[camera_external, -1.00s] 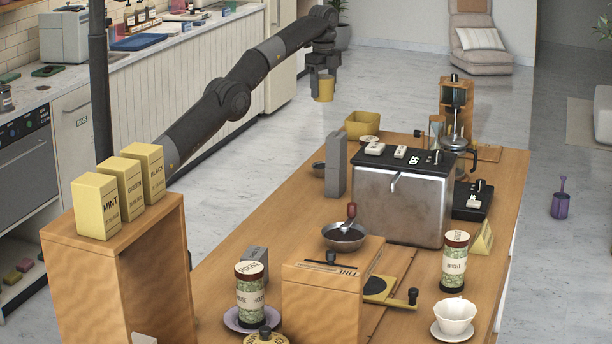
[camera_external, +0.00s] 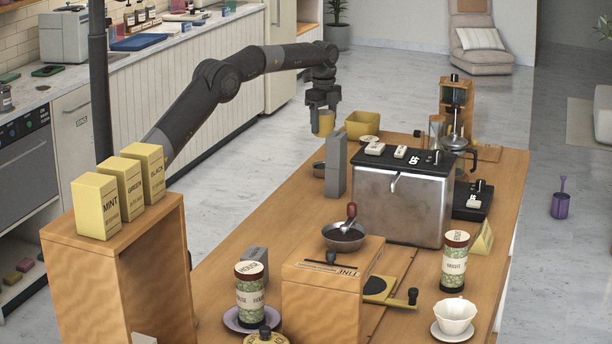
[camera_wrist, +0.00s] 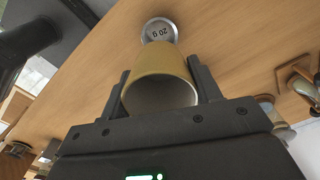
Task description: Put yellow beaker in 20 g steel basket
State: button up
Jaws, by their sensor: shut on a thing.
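The yellow beaker (camera_external: 326,124) is held by my gripper (camera_external: 323,107) near the far left edge of the wooden cart top. In the wrist view the beaker (camera_wrist: 160,66) sits between the two dark fingers, its open mouth facing the camera. The 20 g steel basket (camera_wrist: 160,29) appears just beyond the beaker in the wrist view, with a "20 g" mark inside. A small steel cup that looks like this basket (camera_external: 319,169) stands on the cart, left of a grey block. The beaker is above and apart from it; nothing is seen in the basket.
The tall grey block (camera_external: 335,165) stands close below the beaker. A yellow square bin (camera_external: 362,124) is just right of it. A steel espresso machine (camera_external: 402,205) stands further right. Bare wood (camera_external: 285,205) lies left of the block.

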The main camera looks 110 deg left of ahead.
notch_tip(320, 180, down, 10)
jog(key=shift+r, duration=0.15)
dwell(0.3)
jog(key=o, duration=1)
notch_tip(320, 180, up, 12)
